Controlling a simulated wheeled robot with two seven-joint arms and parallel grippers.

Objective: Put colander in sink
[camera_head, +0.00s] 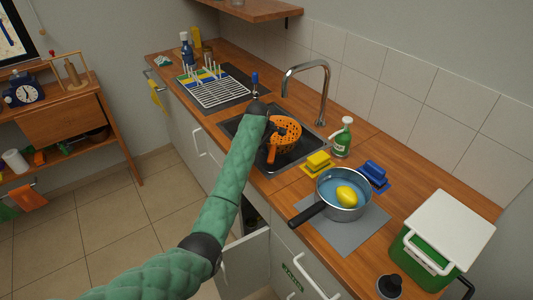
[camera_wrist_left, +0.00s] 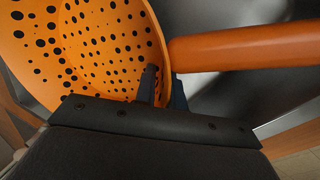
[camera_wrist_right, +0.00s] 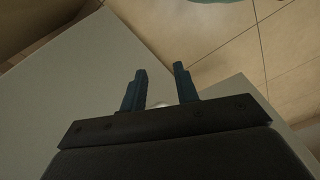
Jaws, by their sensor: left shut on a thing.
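The orange colander (camera_head: 287,136), dotted with holes, is over the dark sink (camera_head: 235,127) in the head view, tilted. I cannot tell whether it touches the basin floor. My left gripper (camera_wrist_left: 163,84) is shut on the colander's edge, with the perforated bowl (camera_wrist_left: 105,40) to the left and its orange handle (camera_wrist_left: 245,48) to the right in the left wrist view. In the head view my arm hides part of the sink and the grip. My right gripper (camera_wrist_right: 160,72) is open and empty in the right wrist view, near a pale panel.
The faucet (camera_head: 310,75) arches behind the sink. A dish rack (camera_head: 215,90) stands beyond it. Nearer are a green soap bottle (camera_head: 342,138), a yellow sponge (camera_head: 318,160), a pan (camera_head: 343,197) with a yellow fruit, and a green bin (camera_head: 430,255).

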